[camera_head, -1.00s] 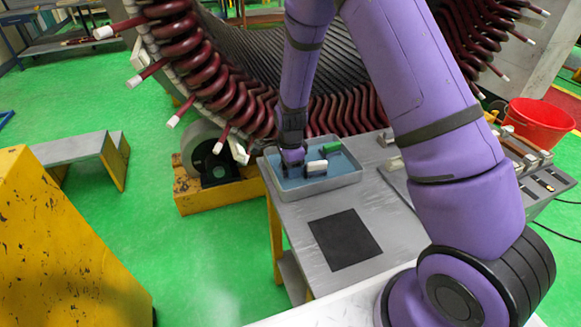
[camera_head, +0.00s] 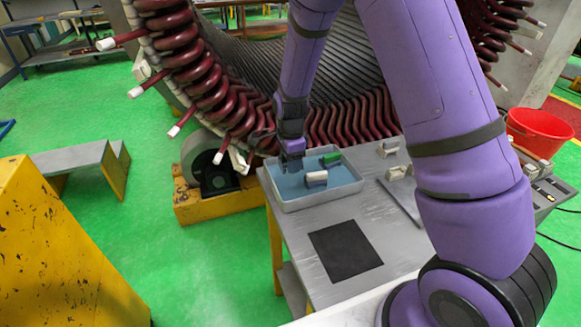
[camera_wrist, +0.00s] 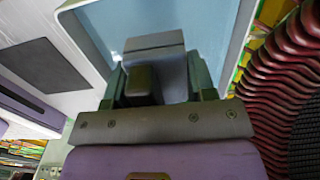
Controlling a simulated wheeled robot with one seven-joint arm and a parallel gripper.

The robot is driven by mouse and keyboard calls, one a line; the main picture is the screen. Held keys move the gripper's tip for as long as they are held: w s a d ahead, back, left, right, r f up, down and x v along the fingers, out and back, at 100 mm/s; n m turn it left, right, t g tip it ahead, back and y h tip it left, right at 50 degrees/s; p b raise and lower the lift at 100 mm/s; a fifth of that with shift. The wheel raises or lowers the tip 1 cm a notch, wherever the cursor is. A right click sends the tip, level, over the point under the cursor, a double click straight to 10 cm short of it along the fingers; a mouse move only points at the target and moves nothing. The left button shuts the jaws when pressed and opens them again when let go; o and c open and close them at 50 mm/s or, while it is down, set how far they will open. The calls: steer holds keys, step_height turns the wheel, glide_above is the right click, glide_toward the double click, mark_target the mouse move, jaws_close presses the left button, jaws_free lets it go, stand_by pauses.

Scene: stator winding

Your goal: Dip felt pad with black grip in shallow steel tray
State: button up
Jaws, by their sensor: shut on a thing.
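The shallow steel tray (camera_head: 322,199) stands on the grey table below the stator, with a blue layer inside. My gripper (camera_head: 291,166) points down at the far left part of the tray. In the wrist view my gripper (camera_wrist: 143,82) is shut on the dark block-like grip (camera_wrist: 139,82) of the felt pad. The grey pad (camera_wrist: 155,52) shows beyond the grip, over the blue layer (camera_wrist: 165,18). Whether the pad touches the blue layer I cannot tell. In the head view my fingers mostly hide it.
A black mat (camera_head: 345,250) lies on the table in front. Dark red stator coils (camera_head: 205,85) rise close behind. A red bucket (camera_head: 540,130) is at right.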

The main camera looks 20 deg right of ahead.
steer(key=shift+r, duration=2.2)
